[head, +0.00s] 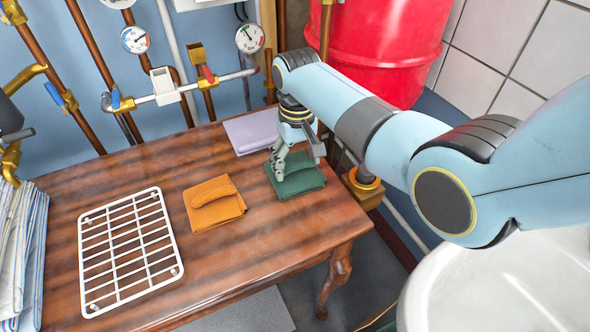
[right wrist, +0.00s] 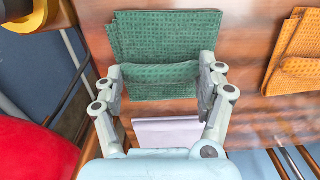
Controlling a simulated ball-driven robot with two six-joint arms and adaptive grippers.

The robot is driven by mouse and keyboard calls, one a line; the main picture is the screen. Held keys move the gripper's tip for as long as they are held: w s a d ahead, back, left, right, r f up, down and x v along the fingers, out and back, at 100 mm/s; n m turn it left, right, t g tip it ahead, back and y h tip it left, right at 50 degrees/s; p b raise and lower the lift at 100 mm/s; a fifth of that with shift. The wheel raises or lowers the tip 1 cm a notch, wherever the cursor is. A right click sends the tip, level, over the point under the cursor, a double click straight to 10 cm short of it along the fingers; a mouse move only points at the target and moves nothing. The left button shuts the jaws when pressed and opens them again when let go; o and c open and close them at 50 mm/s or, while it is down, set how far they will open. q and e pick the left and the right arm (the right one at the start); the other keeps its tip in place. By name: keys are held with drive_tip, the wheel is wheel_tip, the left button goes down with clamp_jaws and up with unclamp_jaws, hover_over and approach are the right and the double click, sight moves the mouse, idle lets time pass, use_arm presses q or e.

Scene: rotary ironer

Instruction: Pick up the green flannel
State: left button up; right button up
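The green flannel (head: 300,183) lies folded on the wooden table near its right edge, with a raised rolled fold across its top. It also shows in the right wrist view (right wrist: 165,35). My right gripper (head: 277,170) is low over the flannel, coming from the back right. In the right wrist view, my right gripper (right wrist: 161,68) has its two fingers spread wide, one at each end of the rolled fold. I cannot tell whether the fingers touch the cloth. The flannel still lies flat on the table. My left gripper is not in view.
An orange flannel (head: 213,203) lies left of the green one, and a flat lilac cloth (head: 250,132) lies behind it. A white wire rack (head: 130,250) and striped folded linen (head: 22,250) are further left. A red drum (head: 385,45) and pipes stand behind; a white basin (head: 500,290) is front right.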

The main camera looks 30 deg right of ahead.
drive_tip(key=shift+c, duration=0.9)
drive_tip(key=shift+r, duration=0.1)
